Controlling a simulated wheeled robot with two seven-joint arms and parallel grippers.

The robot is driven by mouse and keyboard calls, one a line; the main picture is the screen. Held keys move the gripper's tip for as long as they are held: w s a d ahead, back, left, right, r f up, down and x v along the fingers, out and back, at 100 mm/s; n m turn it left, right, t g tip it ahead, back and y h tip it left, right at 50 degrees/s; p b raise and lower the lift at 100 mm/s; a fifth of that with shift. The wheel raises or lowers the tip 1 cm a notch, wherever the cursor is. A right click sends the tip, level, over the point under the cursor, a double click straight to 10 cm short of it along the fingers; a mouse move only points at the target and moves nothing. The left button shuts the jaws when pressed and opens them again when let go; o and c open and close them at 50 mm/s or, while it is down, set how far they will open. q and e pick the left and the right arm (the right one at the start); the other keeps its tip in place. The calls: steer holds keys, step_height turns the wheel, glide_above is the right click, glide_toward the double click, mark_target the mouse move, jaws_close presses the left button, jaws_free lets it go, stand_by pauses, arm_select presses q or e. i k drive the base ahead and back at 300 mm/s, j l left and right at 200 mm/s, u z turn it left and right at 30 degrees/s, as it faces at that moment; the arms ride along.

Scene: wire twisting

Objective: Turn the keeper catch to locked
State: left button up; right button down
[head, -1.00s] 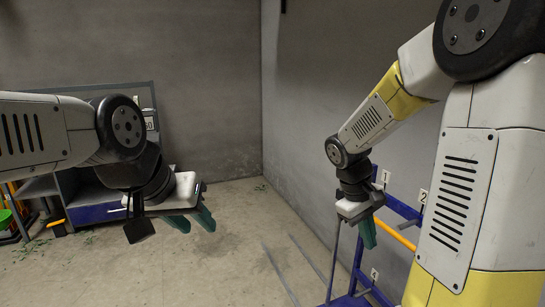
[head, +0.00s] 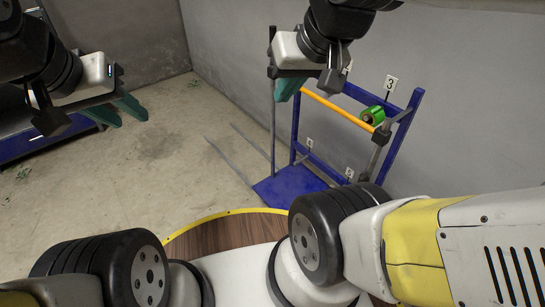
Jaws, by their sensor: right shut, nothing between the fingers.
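A blue rack (head: 402,122) stands by the grey wall, with an orange bar (head: 338,108) across it. A green roll (head: 372,116) sits at the bar's right end, and a dark block (head: 381,138) is just below it. I cannot make out which part is the keeper catch or how it is turned. My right gripper (head: 287,94) is shut and empty, in front of the rack's upper left in the picture. My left gripper (head: 122,110) is open and empty over the floor at upper left, well apart from the rack.
White number tags, one reading 3 (head: 390,83), are on and near the rack. A blue base plate (head: 290,186) lies at its foot. A round wooden top with a yellow rim (head: 222,214) is below. A blue cabinet (head: 40,140) stands at left.

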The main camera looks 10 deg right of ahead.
mark_target(363, 177)
steer(key=k+z, duration=0.35)
steer(key=k, duration=0.25)
steer(key=k+l+z, duration=0.1)
steer(key=k+z, duration=0.25)
steer(key=k, duration=0.25)
